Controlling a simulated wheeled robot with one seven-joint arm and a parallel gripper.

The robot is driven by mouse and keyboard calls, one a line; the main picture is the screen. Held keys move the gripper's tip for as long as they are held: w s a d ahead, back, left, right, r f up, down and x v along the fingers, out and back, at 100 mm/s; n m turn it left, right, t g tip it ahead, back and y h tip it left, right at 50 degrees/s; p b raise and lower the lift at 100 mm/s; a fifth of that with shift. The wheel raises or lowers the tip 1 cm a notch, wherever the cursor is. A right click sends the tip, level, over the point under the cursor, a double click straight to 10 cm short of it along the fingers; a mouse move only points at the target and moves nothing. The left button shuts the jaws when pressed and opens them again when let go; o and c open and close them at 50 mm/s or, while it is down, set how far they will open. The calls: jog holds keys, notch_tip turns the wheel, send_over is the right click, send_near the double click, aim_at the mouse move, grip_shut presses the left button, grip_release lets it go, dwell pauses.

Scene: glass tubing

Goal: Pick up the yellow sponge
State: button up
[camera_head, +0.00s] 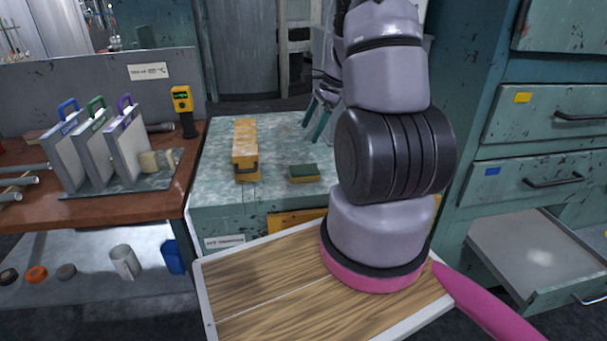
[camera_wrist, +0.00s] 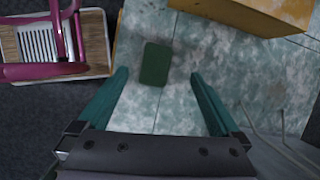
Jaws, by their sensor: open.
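The sponge (camera_head: 304,178) is a small yellow block with a dark green top, lying flat on the worn teal tabletop (camera_head: 270,140). In the wrist view only its green top (camera_wrist: 155,64) shows. My gripper (camera_head: 315,116) has teal fingers, partly hidden behind my arm in the head view. In the wrist view my gripper (camera_wrist: 160,75) is open and empty, its fingers pointing towards the sponge, one on either side of it in the picture. The sponge appears to lie below the fingers, apart from them.
A long yellow box (camera_head: 245,140) with a dark handle stands left of the sponge; a yellow box (camera_wrist: 265,14) shows at the wrist view's top. A brown bench (camera_head: 100,207) with handled panels is at left. Teal drawers (camera_head: 550,110) are at right, one pulled open.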

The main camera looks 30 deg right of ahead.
jog(key=m, duration=0.2)
send_near(305, 169)
jog(key=x, duration=0.3)
jog(key=shift+s+a, duration=0.1)
jog(key=shift+a, duration=0.1)
jog(key=x, duration=0.6)
jog(key=shift+d+f, duration=0.1)
jog(key=shift+f, duration=0.2)
jog(key=c, duration=1.2)
jog(key=shift+o, duration=0.2)
notch_tip(305, 169, up, 10)
